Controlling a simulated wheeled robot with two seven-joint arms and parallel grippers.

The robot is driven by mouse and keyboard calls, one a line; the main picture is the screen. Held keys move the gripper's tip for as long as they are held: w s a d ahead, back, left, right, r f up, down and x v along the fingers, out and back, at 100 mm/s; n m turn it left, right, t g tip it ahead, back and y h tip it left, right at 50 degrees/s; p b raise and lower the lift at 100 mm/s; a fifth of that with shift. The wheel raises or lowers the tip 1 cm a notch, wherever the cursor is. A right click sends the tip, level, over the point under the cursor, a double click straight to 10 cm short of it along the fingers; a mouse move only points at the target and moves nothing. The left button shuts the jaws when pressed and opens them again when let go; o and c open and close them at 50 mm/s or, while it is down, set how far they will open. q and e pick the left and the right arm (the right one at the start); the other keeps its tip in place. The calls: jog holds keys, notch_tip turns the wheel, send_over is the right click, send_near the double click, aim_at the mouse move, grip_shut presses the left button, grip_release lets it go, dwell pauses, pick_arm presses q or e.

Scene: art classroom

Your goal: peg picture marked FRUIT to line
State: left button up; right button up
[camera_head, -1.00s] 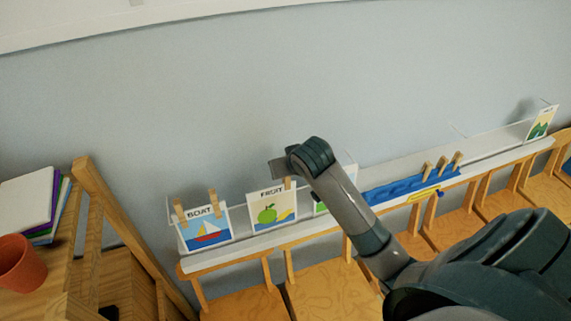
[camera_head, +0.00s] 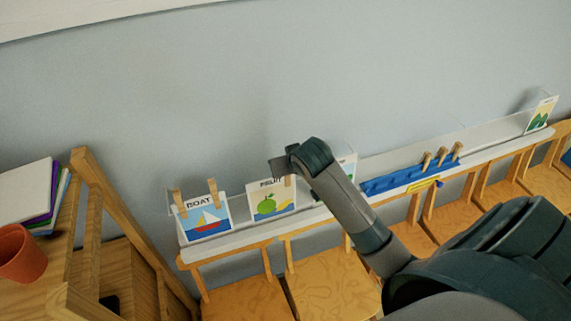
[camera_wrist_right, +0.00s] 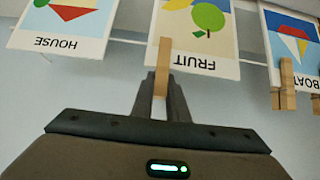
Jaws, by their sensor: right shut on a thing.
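The picture marked FRUIT (camera_head: 270,205), with a green apple and yellow banana, stands on the white ledge against the wall, right of the BOAT picture. In the right wrist view the FRUIT picture (camera_wrist_right: 195,35) appears upside down. My right gripper (camera_wrist_right: 160,95) is shut on a wooden peg (camera_wrist_right: 163,62), whose far end overlaps the FRUIT picture's lettered edge. The line (camera_wrist_right: 140,43) passes by that edge. In the head view my right arm hides most of the gripper. My left gripper is not in view.
The BOAT picture (camera_head: 205,218) has two pegs (camera_head: 213,192) on its top edge. A HOUSE picture (camera_wrist_right: 62,25) is on the other side. Chairs line the wall; a shelf with an orange cup (camera_head: 20,252) stands left.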

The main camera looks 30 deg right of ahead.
dwell(0.3)
jog(key=o, duration=0.9)
jog(key=shift+o, duration=1.2)
jog(key=shift+s+r, duration=0.1)
jog(key=shift+r, duration=0.1)
jog(key=v, duration=0.6)
jog(key=shift+s+r, duration=0.2)
jog(key=shift+a, duration=0.1)
jog(key=shift+r, duration=0.1)
